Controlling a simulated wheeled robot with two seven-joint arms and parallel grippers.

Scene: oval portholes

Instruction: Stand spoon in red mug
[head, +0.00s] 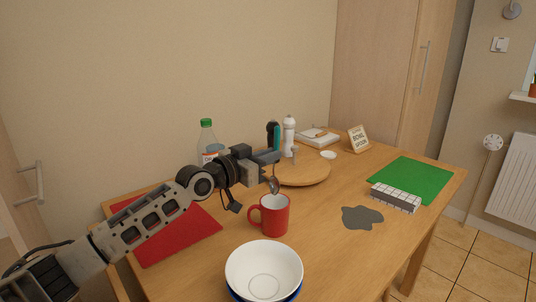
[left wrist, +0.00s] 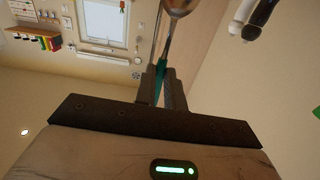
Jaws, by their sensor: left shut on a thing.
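The red mug (head: 274,216) stands upright on the wooden table in the head view, its handle to the left. My left gripper (head: 268,157) is above it, shut on the teal handle of the spoon (head: 274,186). The spoon hangs about upright, metal bowl down, its tip close to the far part of the mug's rim. I cannot tell whether the tip is inside the rim. In the left wrist view the spoon (left wrist: 178,6) runs up from between the shut fingers (left wrist: 163,88). My right gripper is not in view.
White bowls (head: 264,270) stand in front of the mug. A round wooden board (head: 305,174) is behind it, with a white mill (head: 289,135) and a dark one. A bottle (head: 208,140), a red mat (head: 160,238), a grey patch (head: 362,217), a white-topped block (head: 395,197) and a green mat (head: 412,178) surround it.

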